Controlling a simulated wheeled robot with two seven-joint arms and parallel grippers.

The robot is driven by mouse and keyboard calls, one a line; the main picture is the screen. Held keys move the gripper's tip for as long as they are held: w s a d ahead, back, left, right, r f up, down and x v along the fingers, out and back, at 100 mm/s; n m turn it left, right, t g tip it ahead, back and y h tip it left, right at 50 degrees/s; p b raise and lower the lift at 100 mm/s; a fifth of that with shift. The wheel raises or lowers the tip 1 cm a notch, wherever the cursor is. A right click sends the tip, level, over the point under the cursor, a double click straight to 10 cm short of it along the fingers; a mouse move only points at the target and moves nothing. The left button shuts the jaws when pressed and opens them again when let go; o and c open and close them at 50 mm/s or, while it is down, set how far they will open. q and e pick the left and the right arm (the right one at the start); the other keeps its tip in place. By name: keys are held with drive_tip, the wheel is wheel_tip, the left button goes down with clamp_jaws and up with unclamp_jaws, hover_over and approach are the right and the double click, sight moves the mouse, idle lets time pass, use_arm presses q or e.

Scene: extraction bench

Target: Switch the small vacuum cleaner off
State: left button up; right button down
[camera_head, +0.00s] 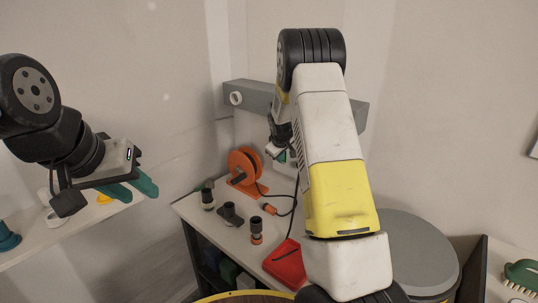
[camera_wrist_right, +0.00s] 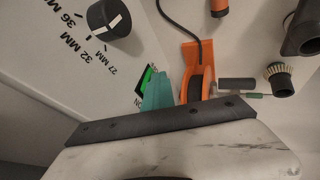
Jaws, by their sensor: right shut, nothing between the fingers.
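In the right wrist view, a pale panel (camera_wrist_right: 60,75) carries a black dial (camera_wrist_right: 109,19) marked in MM and a small green switch (camera_wrist_right: 147,77) on a black plate. My right gripper (camera_wrist_right: 158,92) is shut and empty, its teal fingertips right beside the green switch and partly covering it. I cannot tell whether they touch, or which way the switch is set. In the head view my right gripper (camera_head: 283,156) is mostly hidden by my own arm, and so is the panel. My left gripper (camera_head: 133,190) hangs empty at the left, with its teal fingers apart.
An orange cable reel (camera_head: 241,164) with a black cable stands on the bench beside several dark hose fittings (camera_head: 231,214). A red dustpan-like item (camera_head: 286,265) lies at the front. A round grey lid (camera_head: 425,250) is at the right. A grey bar (camera_head: 250,96) runs along the wall.

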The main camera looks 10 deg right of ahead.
drive_tip(key=shift+r, duration=0.15)
drive_tip(key=shift+w+d+r, duration=0.1)
drive_tip(key=shift+d+r, duration=0.05)
drive_tip(key=shift+r, duration=0.65)
